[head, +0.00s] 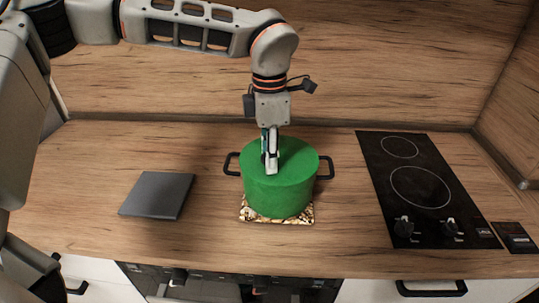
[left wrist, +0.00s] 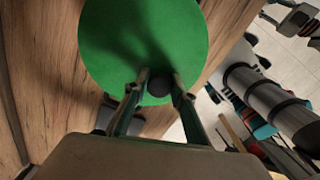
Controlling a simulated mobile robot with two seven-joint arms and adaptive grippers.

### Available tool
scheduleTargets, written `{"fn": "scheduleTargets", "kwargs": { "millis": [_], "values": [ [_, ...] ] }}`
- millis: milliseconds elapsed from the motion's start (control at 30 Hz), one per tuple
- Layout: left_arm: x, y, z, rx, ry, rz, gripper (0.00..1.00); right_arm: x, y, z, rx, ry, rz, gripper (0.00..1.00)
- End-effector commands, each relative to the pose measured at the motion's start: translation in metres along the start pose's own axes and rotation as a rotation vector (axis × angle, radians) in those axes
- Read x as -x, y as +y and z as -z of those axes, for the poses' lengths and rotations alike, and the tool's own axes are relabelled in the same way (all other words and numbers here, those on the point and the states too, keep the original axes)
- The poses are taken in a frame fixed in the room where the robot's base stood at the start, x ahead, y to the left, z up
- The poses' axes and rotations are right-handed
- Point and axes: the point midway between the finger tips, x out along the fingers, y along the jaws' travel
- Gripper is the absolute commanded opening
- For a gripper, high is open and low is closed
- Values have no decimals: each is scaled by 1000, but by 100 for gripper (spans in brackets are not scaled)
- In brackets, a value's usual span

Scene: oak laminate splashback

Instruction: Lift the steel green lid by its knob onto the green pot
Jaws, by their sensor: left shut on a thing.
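The green pot (head: 275,196) stands upright on a patterned trivet, its two dark side handles showing. The green lid (head: 299,157) is level over the pot's mouth and covers it. I see no clear gap between them, but cannot tell if the lid rests fully on the rim. My left gripper (head: 270,163) points straight down at the middle of the lid. In the left wrist view the lid (left wrist: 140,38) is a round green disc, and my left fingers (left wrist: 160,82) are shut on its dark round knob (left wrist: 158,88). My right gripper is not clearly visible.
The trivet (head: 300,217) shows under the pot. A dark grey square slab (head: 157,195) lies on the counter to the left. A black cooktop (head: 420,205) with two rings and knobs is to the right. The wooden splashback (head: 380,60) rises behind. Counter between these is clear.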

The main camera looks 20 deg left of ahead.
Motion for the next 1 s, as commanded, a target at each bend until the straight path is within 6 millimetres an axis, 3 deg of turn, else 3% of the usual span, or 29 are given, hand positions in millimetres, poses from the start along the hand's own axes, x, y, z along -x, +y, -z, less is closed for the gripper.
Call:
{"fn": "scheduleTargets", "kwargs": {
  "millis": [200, 233, 300, 667, 1000],
  "values": [
    [1, 0, 0, 0, -1, -1, 0, 0, 0, 0, 0, 0, 0, 24],
    [1, 0, 0, 0, -1, -1, 30, 0, 0, 0, 0, 0, 0, 24],
    [0, 0, 0, 0, -1, -1, 44, 0, 0, 0, 0, -1, 0, 24],
    [2, 0, 0, 0, 1, 0, 44, 1, 0, -2, 0, -5, 1, 24],
    [24, 0, 0, 0, 0, 0, 44, 10, 1, 11, -1, -8, 1, 24]
  ]
}}
